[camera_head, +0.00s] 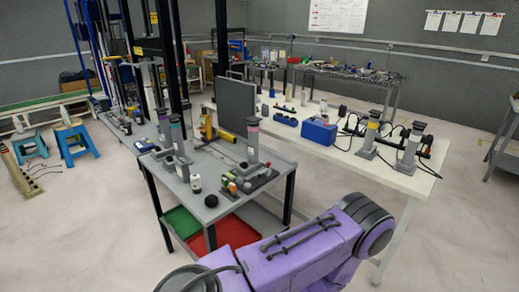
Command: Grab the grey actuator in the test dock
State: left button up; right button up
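Several upright actuator-like cylinders stand in grey square bases, and I cannot tell for sure which base is the test dock. On the white table's right end, a cylinder with a pale grey band (410,147) stands in a base, with a yellow-banded one (370,134) to its left. On the grey table, a pink-banded cylinder (253,140) and a teal-banded one (178,135) stand in bases. A purple link of my arm crosses the lower middle in front of the tables. Neither gripper is in view.
The grey table (228,209) holds small bottles and a dark panel (237,105). Red (231,233) and green (182,221) trays lie below it. The white table (345,160) holds a blue box (319,131) and black cables.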

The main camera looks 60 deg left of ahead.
aim_at(248, 170)
jog(key=u, duration=0.3)
jog(key=i, duration=1.45)
jog(key=u, duration=1.2)
jog(key=i, duration=0.9)
jog(key=u, duration=1.15)
